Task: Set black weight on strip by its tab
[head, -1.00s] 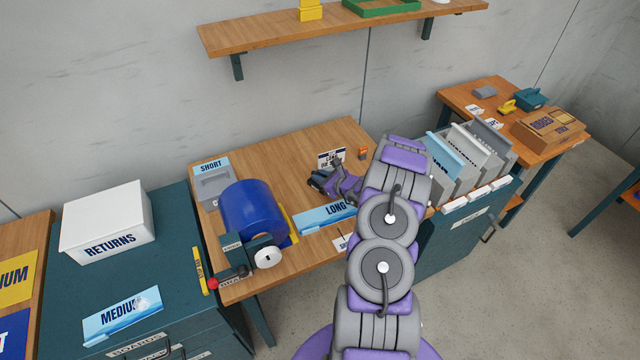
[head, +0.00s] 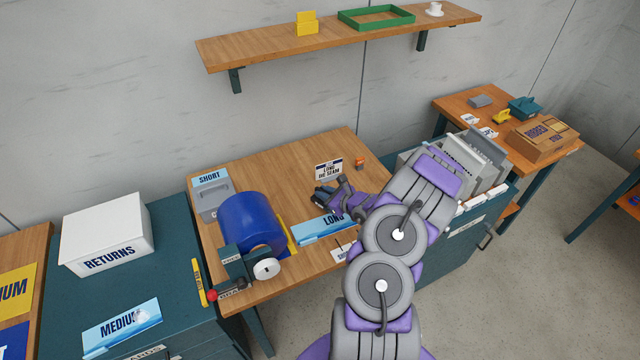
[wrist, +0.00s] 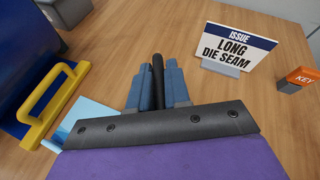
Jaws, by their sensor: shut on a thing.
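My gripper (wrist: 157,90) is shut on a narrow black upright piece (wrist: 157,72), which looks like the black weight's tab. It stands between the blue-grey fingers in the wrist view; the rest of the weight is hidden. In the head view my gripper (head: 326,194) is over the middle wooden bench, just behind the light-blue strip (head: 312,230) marked LONG. Part of the strip also shows at the lower left of the wrist view (wrist: 92,108), partly covered by my gripper. I cannot tell whether the weight touches anything below.
A blue drum (head: 250,222) and yellow handle (wrist: 45,108) stand left of my gripper. An "ISSUE LONG DIE SEAM" card (wrist: 236,48) and orange KEY block (wrist: 299,76) stand at right. Grey upright files (head: 475,150) are beside my arm. Bare bench (head: 275,160) lies behind.

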